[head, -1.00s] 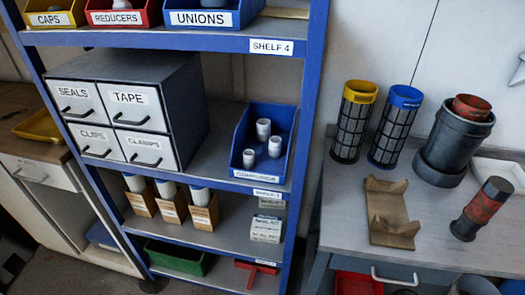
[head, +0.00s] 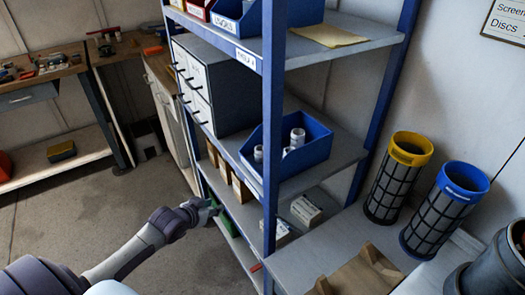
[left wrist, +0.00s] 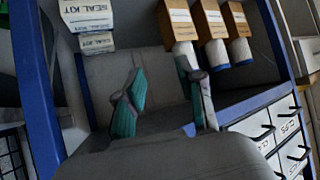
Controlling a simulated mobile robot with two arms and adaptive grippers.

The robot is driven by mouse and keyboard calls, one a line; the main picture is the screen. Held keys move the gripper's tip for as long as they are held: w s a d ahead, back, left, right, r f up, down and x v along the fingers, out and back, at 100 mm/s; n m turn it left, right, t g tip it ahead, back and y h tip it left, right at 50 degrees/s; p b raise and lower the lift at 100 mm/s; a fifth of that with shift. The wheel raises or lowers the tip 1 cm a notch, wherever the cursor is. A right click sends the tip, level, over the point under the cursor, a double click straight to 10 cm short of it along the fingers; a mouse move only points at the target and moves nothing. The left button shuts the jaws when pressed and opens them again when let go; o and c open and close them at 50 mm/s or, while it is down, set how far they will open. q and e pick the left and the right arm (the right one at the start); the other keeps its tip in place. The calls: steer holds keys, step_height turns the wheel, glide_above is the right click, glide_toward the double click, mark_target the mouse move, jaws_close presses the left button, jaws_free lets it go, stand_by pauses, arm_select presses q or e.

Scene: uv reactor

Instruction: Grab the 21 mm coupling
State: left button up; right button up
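The blue couplings bin (head: 312,157) stands on the middle shelf in the head view, seen from its side. White couplings show inside it: a taller one (head: 297,137) and a smaller one (head: 258,153) near the bin's front. Their lower parts are hidden by the bin wall, and no sizes can be read. My left gripper (head: 210,209) is in front of the shelf rack, lower than the bin and apart from it. In the left wrist view my left gripper (left wrist: 163,88) has its green-padded fingers spread, with nothing between them. My right gripper is not in view.
A blue rack post (head: 270,120) stands beside the bin. The grey drawer cabinet (head: 225,90) is on the same shelf. Seal kit boxes (head: 306,209) sit on the shelf below. Yellow-topped (head: 397,180) and blue-topped (head: 440,213) filter cylinders stand at right. Floor left of the rack is clear.

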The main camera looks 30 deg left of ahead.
arm_select(q)
steer(key=w+d+r+m+t+h, duration=0.1)
steer(key=d+r, duration=0.1)
steer(key=r, duration=0.5)
steer(key=w+d+r+t+h, duration=0.1)
steer(key=d+r, duration=0.1)
steer(key=r, duration=0.5)
steer(key=m+h+p, duration=0.1)
glide_toward(256, 152)
steer(key=shift+t, duration=0.3)
steer(key=x, duration=0.5)
steer(key=shift+w+d+f+p, duration=0.2)
steer(key=shift+f+p, duration=0.1)
steer(key=shift+p, duration=0.1)
steer(key=shift+x, duration=0.8)
steer(key=p+x, duration=0.1)
steer(key=x, duration=0.3)
steer(key=shift+w+f, duration=0.15)
steer(key=shift+f, duration=0.1)
steer(key=shift+m, duration=0.3)
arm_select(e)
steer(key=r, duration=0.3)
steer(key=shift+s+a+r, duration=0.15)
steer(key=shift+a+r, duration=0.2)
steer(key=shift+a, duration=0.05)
arm_select(q)
steer(key=c, duration=0.5)
